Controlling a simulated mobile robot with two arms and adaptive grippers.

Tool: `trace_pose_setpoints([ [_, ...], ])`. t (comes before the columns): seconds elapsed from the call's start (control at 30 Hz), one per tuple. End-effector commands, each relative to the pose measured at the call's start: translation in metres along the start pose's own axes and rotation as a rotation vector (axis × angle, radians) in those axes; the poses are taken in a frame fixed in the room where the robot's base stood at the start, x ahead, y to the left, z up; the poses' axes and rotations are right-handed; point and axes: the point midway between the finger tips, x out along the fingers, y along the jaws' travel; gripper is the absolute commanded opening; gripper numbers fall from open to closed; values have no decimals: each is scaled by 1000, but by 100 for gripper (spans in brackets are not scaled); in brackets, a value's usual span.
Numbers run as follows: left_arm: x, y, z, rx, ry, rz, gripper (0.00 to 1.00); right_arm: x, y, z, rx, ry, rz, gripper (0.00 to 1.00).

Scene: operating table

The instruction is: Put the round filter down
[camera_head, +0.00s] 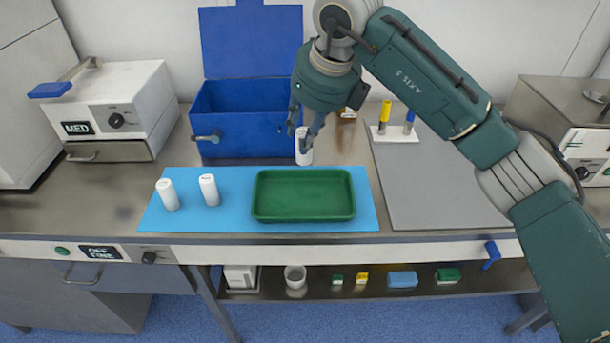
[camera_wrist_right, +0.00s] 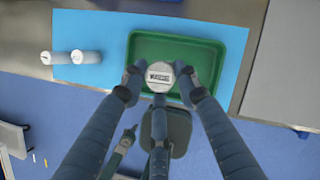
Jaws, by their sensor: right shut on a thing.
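The round filter appears as a white cylinder (camera_head: 304,152) with a printed, flat round top (camera_wrist_right: 159,77). My right gripper (camera_head: 305,132) is shut on it, with fingers around its sides. In the head view it hangs between the open blue box and the green tray (camera_head: 304,217); in the right wrist view it overlaps the tray's near part. It looks held above the surface, upright or nearly so. The tray is empty and lies on a light blue mat (camera_head: 232,229). Two similar white cylinders (camera_head: 167,194) (camera_head: 209,190) stand on the mat left of the tray. My left gripper is not in view.
The blue box (camera_head: 245,120) stands behind the mat with its lid up. A grey mat (camera_head: 435,180) lies to the right, with a white holder (camera_head: 392,135) bearing yellow and blue items. A MED unit (camera_head: 110,110) stands at the left.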

Motion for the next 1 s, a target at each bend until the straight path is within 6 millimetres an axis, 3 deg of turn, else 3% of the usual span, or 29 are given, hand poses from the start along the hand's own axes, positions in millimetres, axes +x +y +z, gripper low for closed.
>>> trace_pose_setpoints([
  [0.1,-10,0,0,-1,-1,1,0,29,1,-13,0,5,3,4],
  [0.3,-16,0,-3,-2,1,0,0,63,2,-26,-1,1,2,4],
  [0.7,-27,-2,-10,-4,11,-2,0,106,3,-44,-1,2,2,4],
  [1.0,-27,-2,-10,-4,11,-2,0,112,2,-45,-2,-1,0,4],
])
